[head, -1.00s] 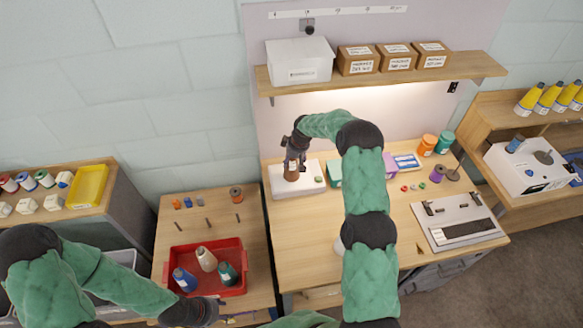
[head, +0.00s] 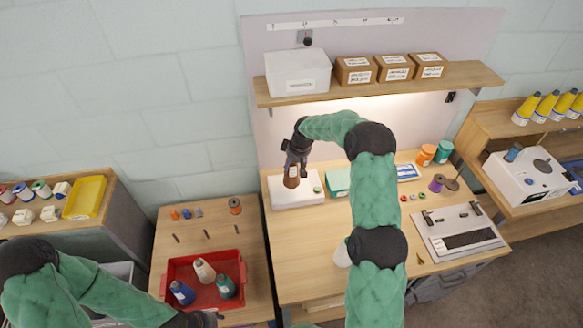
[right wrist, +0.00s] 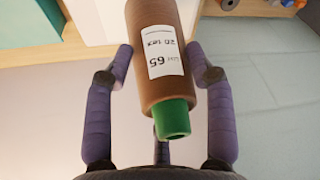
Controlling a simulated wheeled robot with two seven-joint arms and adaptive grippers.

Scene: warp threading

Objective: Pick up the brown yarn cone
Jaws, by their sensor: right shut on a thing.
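In the right wrist view the brown cone (right wrist: 165,48) has a white label reading 65 and a green tip pointing toward the palm. My right gripper's fingers (right wrist: 170,75) are on both sides of the cone. My left gripper (head: 205,318) is at the bottom edge of the head view, below the red tray; its fingers are mostly cut off.
A red tray (head: 240,301) with blue, cream and green cones stands on the left table. A white block (head: 310,192) lies on the bench under the cone. A shelf (head: 385,88) with boxes hangs above. A grey device (head: 455,235) sits at the bench's right.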

